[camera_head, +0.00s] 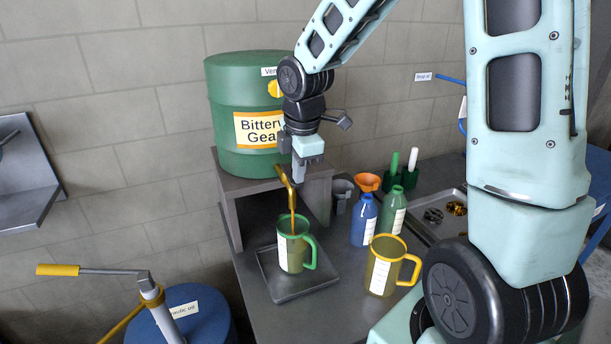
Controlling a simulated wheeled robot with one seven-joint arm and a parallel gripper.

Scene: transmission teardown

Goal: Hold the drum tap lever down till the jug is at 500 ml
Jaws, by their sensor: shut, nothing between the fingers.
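The green drum (228,120) stands on a grey stand (240,205) against the wall. Its brass tap (286,184) sticks out toward the front. My gripper (308,178) points down, shut and empty, at the top of the tap. The lever is hidden or too small to make out, so I cannot tell whether the fingers touch it. An amber stream (293,215) runs from the spout into the green-rimmed jug (291,254). The jug stands upright on a dark drip tray (280,298). It has a white scale, but its liquid level is too small to read.
A yellow jug (386,265) stands right of the tray. Blue (364,221) and green (393,213) bottles, an orange funnel (368,182) and a parts tray (424,236) lie further back. A blue drum with a pump (190,312) stands at lower left.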

